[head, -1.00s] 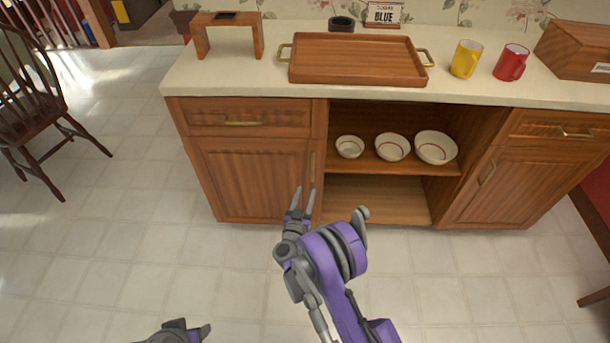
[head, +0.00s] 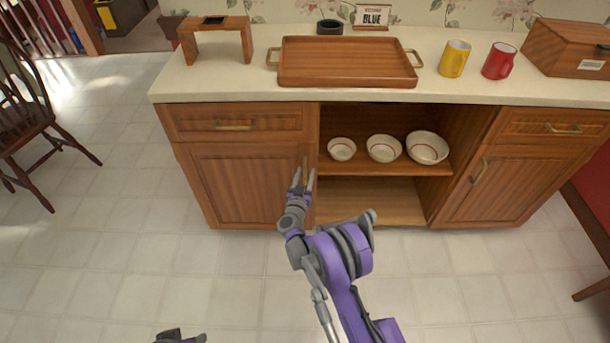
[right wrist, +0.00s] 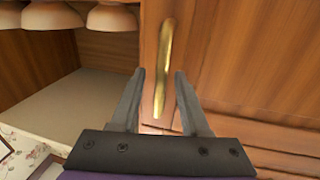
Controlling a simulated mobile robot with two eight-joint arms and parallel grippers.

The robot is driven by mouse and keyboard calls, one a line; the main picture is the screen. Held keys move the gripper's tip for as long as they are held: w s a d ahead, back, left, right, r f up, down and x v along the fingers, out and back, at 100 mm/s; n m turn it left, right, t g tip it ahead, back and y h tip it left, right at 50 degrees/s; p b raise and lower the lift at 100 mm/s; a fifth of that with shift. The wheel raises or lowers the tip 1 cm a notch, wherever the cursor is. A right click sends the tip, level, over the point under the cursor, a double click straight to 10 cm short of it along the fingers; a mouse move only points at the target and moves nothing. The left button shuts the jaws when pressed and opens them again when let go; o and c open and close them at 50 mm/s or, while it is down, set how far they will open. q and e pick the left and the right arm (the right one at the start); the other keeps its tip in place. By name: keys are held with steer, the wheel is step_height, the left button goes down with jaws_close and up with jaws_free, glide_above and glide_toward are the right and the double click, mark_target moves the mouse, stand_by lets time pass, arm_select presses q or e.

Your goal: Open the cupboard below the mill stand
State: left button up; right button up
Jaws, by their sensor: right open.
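The wooden mill stand (head: 215,24) is on the left end of the counter. Below it, under a drawer, is the left cupboard door (head: 237,186), which is shut. Its upright brass handle is near the door's right edge and shows clearly in the right wrist view (right wrist: 164,70). My right gripper (head: 304,174) is open at the handle. In the wrist view its fingers (right wrist: 158,75) lie either side of the handle's lower part, with gaps; I cannot tell how deep between them it sits. Only the tip of my left gripper (head: 182,337) shows at the bottom edge.
Right of the door is an open shelf (head: 330,168) with three bowls. The right cupboard (head: 496,187) is shut. A tray (head: 345,78), a yellow mug (head: 454,59), a red mug (head: 498,62) and a wooden box (head: 562,50) stand on the counter. A chair (head: 28,125) is at left; the floor in front is clear.

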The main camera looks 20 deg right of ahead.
jaws_close()
stand_by(1.3)
